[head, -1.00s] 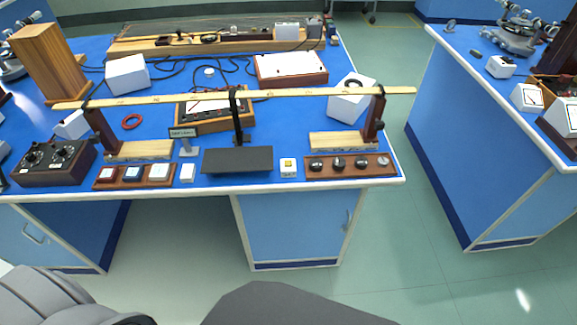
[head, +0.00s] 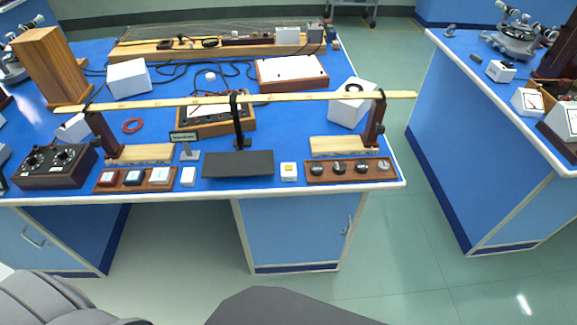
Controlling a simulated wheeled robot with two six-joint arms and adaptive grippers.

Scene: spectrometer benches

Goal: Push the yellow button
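A small white box with a yellow button (head: 289,167) on its top stands near the front edge of the blue bench (head: 225,189) in the head view. It sits between a dark flat plate (head: 238,164) on its left and a wooden strip with several round knobs (head: 350,171) on its right. Nothing covers the button. Neither my left nor my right gripper shows in this view. Only grey parts of my own body show along the bottom edge.
A long wooden beam (head: 300,97) on stands spans above the bench, behind the button. Another blue bench (head: 465,150) stands at the right, across open floor (head: 400,240).

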